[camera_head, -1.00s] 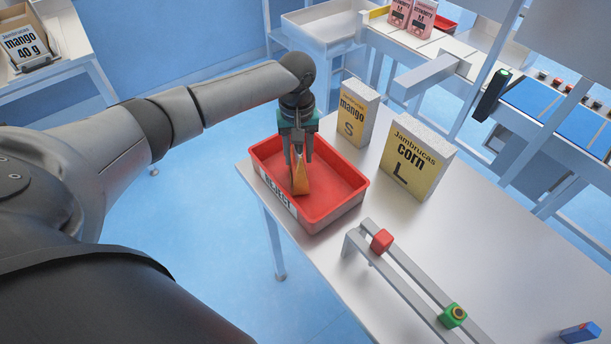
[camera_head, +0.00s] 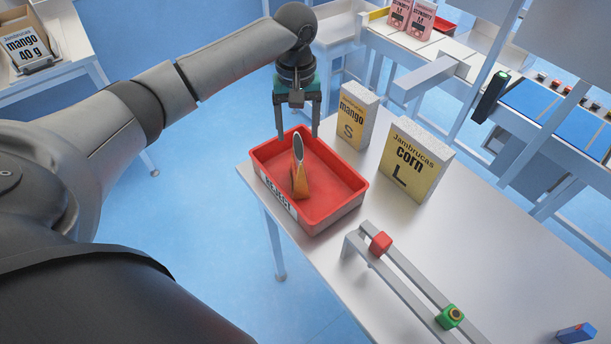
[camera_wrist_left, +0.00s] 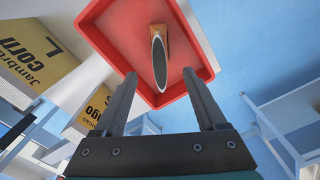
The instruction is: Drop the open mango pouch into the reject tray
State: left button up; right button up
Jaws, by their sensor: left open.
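The open mango pouch (camera_head: 300,178) is orange and stands upright in the red reject tray (camera_head: 340,209). Its dark oval mouth faces up. In the left wrist view the pouch (camera_wrist_left: 159,60) is inside the tray (camera_wrist_left: 95,14), beyond the fingertips. My left gripper (camera_head: 298,137) is open and empty, above the tray's back part and apart from the pouch. Its two spread fingers also show in the left wrist view (camera_wrist_left: 158,76). My right gripper is not in view.
A mango box (camera_head: 355,115) and a corn box (camera_head: 414,160) stand just right of the tray on the table (camera_head: 310,260). A grey rail (camera_head: 415,298) with a red block (camera_head: 381,242) and a green block (camera_head: 451,316) lies in front.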

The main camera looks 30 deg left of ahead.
pick_arm(q)
notch_tip(320, 180, up, 6)
jog(key=shift+r, duration=0.15)
